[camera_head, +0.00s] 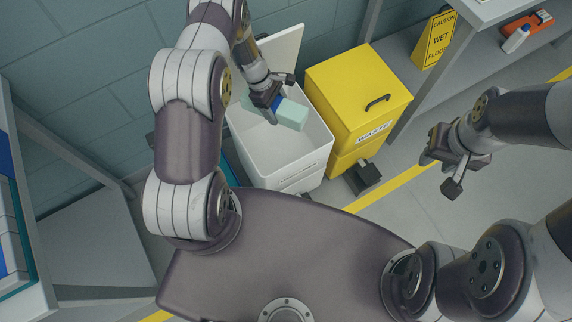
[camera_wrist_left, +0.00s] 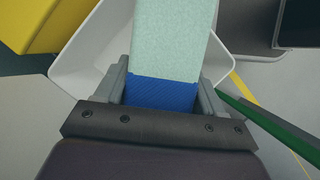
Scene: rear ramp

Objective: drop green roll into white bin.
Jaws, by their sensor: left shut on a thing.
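The green roll (camera_head: 291,114) is a pale green block with a blue band around it. My left gripper (camera_head: 270,101) is shut on it at the blue band. In the left wrist view the green roll (camera_wrist_left: 172,38) stretches away from my left gripper (camera_wrist_left: 162,95), whose fingers press both sides of the blue band. The white bin (camera_head: 287,165) stands open with its lid raised at the back, and the roll is over its opening. The bin's white wall also shows behind the roll in the wrist view (camera_wrist_left: 88,72). My right gripper (camera_head: 450,163) is empty, with its fingers apart, over the floor at the right.
A yellow waste bin (camera_head: 355,88) with a black handle and pedal stands right beside the white bin. A yellow wet-floor sign (camera_head: 434,41) and a grey shelf (camera_head: 465,60) are behind at the right. A grey bench (camera_head: 85,245) is at the left.

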